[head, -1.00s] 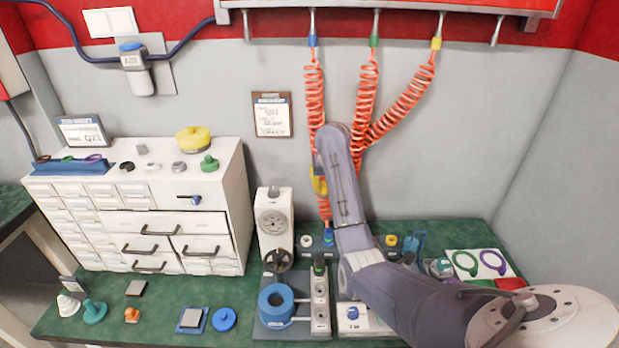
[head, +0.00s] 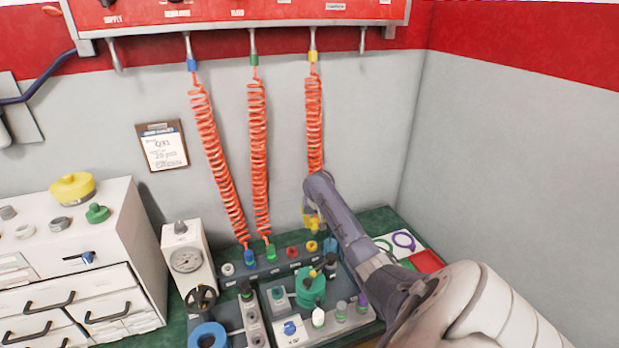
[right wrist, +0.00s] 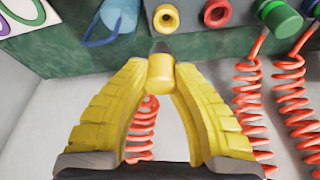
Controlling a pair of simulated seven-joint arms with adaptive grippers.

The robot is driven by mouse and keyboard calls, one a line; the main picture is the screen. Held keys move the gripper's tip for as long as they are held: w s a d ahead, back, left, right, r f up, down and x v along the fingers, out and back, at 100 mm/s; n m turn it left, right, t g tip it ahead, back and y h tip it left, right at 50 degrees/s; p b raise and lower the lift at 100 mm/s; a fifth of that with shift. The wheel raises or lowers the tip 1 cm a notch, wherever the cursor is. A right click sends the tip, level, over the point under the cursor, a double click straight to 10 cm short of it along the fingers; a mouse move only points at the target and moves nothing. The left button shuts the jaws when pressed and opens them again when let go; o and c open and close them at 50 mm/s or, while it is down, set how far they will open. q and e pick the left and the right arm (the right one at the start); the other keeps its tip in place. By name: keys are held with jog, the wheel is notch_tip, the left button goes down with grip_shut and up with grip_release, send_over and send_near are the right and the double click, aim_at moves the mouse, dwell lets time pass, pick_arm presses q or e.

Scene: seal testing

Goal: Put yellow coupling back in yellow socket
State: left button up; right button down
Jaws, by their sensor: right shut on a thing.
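My right gripper (head: 312,222) has yellow fingers and is just above the back row of sockets in the head view. In the right wrist view my right gripper (right wrist: 160,82) is shut on the yellow coupling (right wrist: 161,76), whose dark tip points toward the yellow socket (right wrist: 166,18). A gap shows between tip and socket there. The yellow socket (head: 311,246) is empty, at the right of the row in the head view. The third red coiled hose (head: 314,120), with a yellow top fitting, runs down behind my right arm. My left gripper is not in view.
A red socket (head: 292,251) is beside the yellow one. Blue (head: 250,258) and green (head: 270,251) couplings with hoses sit further left. A green round fixture (head: 311,284) and small bottles stand in front. A gauge stand (head: 186,262) is at left.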

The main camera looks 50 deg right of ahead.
aim_at(312, 231)
jog(key=shift+w+a+f, duration=0.1)
jog(key=shift+w+a, duration=0.05)
jog(key=shift+w, duration=0.3)
jog(key=shift+f, duration=2.5)
jog(key=shift+f, duration=1.5)
jog(key=c, duration=1.2)
grip_release()
jog(key=shift+o, duration=0.2)
jog(key=shift+r, duration=0.1)
jog(key=v, duration=1.2)
jog(key=shift+w, duration=0.1)
